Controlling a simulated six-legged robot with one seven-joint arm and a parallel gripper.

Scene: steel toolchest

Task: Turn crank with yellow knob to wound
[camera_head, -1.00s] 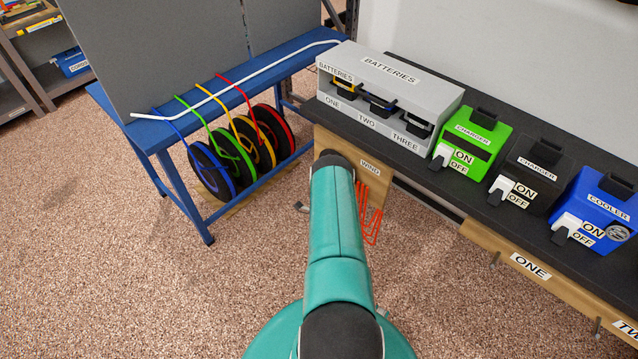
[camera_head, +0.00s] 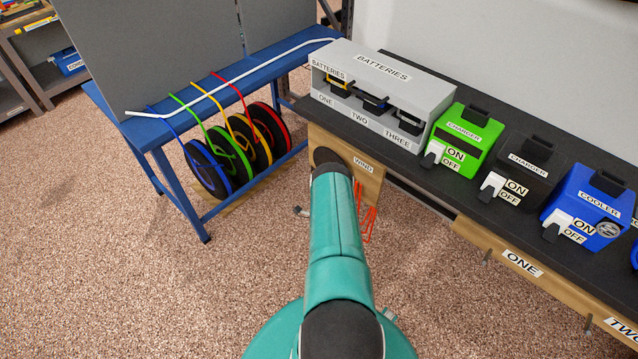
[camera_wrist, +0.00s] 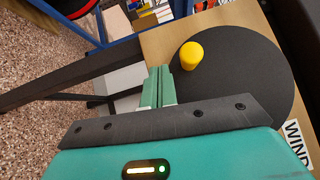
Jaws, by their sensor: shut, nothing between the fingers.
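In the wrist view, the yellow knob (camera_wrist: 191,55) stands up from the black crank disc (camera_wrist: 238,82), near the disc's upper left edge. The disc is mounted on a light wooden panel (camera_wrist: 165,42). Part of a WIND label (camera_wrist: 297,143) shows at the lower right. My gripper (camera_wrist: 160,73) is shut and empty. Its fingertips lie just left of the knob, with a narrow gap in the picture; I cannot tell whether they touch. In the head view my arm hides the knob and most of the crank; the WIND label (camera_head: 363,165) shows beside it.
A blue bench (camera_head: 160,134) with several coloured reels stands left of the panel. On the dark worktop (camera_head: 470,187) above sit a grey batteries box (camera_head: 375,122), a green charger (camera_head: 462,138), a black charger and a blue cooler. Red wire hangs below the panel. Carpet in front is clear.

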